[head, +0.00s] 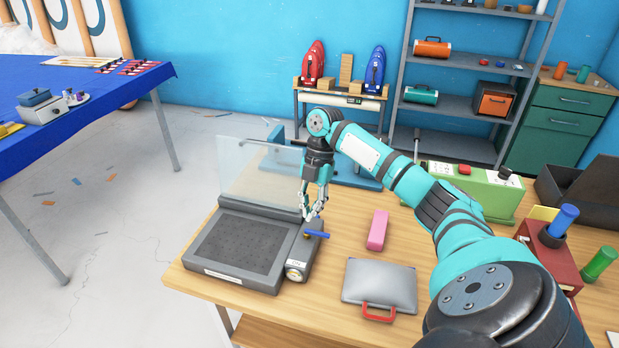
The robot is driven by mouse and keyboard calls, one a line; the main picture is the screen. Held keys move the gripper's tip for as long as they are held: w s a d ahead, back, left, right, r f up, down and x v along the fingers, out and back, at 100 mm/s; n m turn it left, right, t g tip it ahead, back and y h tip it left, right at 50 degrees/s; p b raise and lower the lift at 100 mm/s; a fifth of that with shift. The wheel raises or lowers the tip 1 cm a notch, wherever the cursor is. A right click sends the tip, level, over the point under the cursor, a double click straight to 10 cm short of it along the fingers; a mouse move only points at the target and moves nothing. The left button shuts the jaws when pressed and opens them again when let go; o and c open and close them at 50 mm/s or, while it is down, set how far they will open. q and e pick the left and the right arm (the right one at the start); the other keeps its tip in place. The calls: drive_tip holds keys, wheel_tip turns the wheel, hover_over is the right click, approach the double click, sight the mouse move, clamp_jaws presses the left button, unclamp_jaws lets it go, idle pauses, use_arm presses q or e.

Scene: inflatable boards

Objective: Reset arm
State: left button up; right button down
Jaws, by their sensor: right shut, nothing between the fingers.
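My right arm comes in from the lower right in the head view and bends down over the wooden table. My right gripper (311,214) points downward and is shut and empty. It hangs just above a small blue-handled valve or lever (316,234) at the right side of a grey machine with a dark flat plate (240,249) and a clear upright panel (262,172). I cannot tell whether the fingertips touch the machine. My left gripper is not in view.
A pink block (378,230) and a grey case with a red handle (379,287) lie on the wooden table (335,275). A green box (472,190) and a red box with a blue knob (550,252) stand at right. A blue-covered table (95,95) is at far left.

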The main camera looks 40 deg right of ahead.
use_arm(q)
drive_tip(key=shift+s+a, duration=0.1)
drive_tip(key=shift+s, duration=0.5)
